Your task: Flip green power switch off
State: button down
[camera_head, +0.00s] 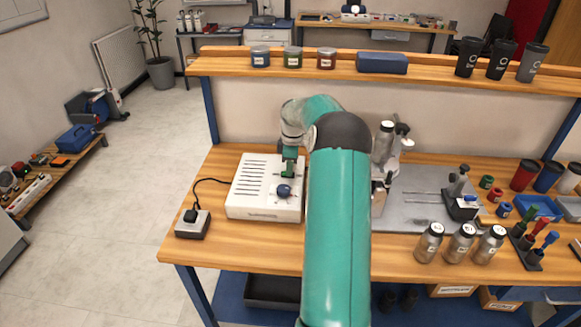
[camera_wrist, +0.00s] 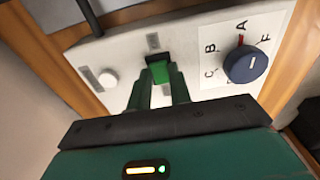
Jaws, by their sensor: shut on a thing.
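The white laser control box (camera_head: 262,205) sits on the wooden bench, left of my arm. Its green power switch (camera_wrist: 160,72) shows in the wrist view between the tips of my gripper (camera_wrist: 160,88). The two green fingers are closed in on the switch and appear to touch it. In the head view my gripper (camera_head: 289,165) comes down on the box's upper right part, and the switch is hard to tell from the fingers. A dark blue knob (camera_wrist: 246,64) with lettered positions is right of the switch, and a white button (camera_wrist: 108,79) is left of it.
A small grey socket box (camera_head: 192,224) with a black plug and cable stands left of the control box. My arm hides part of the bench. A shelf (camera_head: 400,70) runs above the bench.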

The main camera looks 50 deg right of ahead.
jog(key=c, duration=1.3)
grip_release()
jog(key=shift+r, duration=0.15)
jog(key=r, duration=1.3)
jog(key=shift+s+d+r, duration=0.25)
jog(key=shift+s, duration=0.1)
